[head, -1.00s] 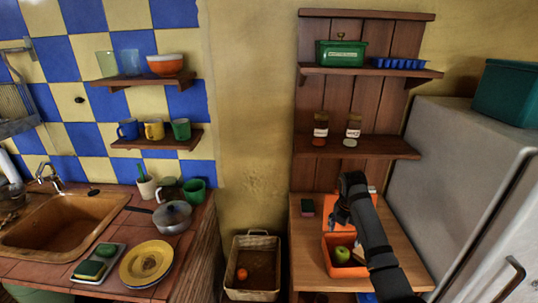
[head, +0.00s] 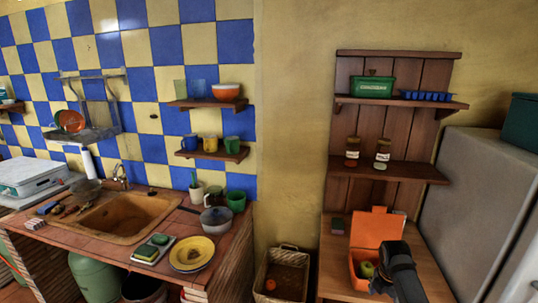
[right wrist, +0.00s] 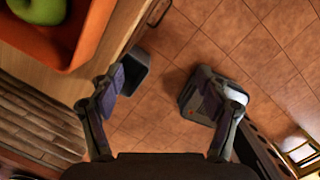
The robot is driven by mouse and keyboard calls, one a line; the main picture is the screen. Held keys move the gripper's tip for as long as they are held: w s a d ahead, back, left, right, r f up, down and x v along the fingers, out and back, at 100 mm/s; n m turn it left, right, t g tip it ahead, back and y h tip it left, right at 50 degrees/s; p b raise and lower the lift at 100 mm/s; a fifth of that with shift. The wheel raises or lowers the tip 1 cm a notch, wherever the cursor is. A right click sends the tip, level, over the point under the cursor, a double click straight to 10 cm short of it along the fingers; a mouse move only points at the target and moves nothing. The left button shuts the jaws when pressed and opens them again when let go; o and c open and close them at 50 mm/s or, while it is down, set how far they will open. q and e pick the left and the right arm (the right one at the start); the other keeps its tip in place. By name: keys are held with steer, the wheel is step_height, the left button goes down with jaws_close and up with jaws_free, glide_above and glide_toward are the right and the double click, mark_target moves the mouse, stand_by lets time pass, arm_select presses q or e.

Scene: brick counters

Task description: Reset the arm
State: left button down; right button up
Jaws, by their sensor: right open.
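My right arm shows at the bottom right of the head view, dark and bent, in front of the orange box; its gripper is not seen there. In the right wrist view my right gripper (right wrist: 168,90) is open and empty, with its fingers wide apart above the tiled floor. An orange open box (head: 379,228) stands on the wooden table and holds a green apple (head: 367,269). In the right wrist view the orange box (right wrist: 88,42) and apple (right wrist: 40,9) are at the top left, apart from the fingers. My left gripper is not in view.
The wooden table (head: 335,262) stands beside a grey fridge (head: 472,185). A wooden shelf (head: 408,172) with two jars hangs above it. A basket (head: 262,268) stands left of the table. A sink counter (head: 110,250) with dishes is farther left.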

steer(key=s+a+f+m, duration=0.1)
steer(key=s+f+m, duration=0.65)
steer(key=f, duration=0.75)
steer(key=s+a+f+m, duration=0.2)
steer(key=s+f+m, duration=0.2)
steer(key=s+f, duration=0.95)
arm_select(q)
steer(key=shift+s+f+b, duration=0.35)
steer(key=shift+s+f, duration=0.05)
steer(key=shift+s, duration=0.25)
arm_select(e)
steer(key=s+a+f+m, duration=0.1)
steer(key=s+f+m, duration=0.2)
steer(key=s, duration=0.6)
steer(key=s+a+f+m, duration=0.2)
steer(key=s+f+m, duration=0.2)
steer(key=s, duration=0.5)
steer(key=s+a+f+m, duration=0.1)
steer(key=s+f+m, duration=0.2)
steer(key=s+f, duration=0.4)
steer(key=shift+s+a+f+m+y, duration=0.25)
steer(key=shift+s+f+m+y, duration=0.1)
steer(key=shift+s, duration=0.75)
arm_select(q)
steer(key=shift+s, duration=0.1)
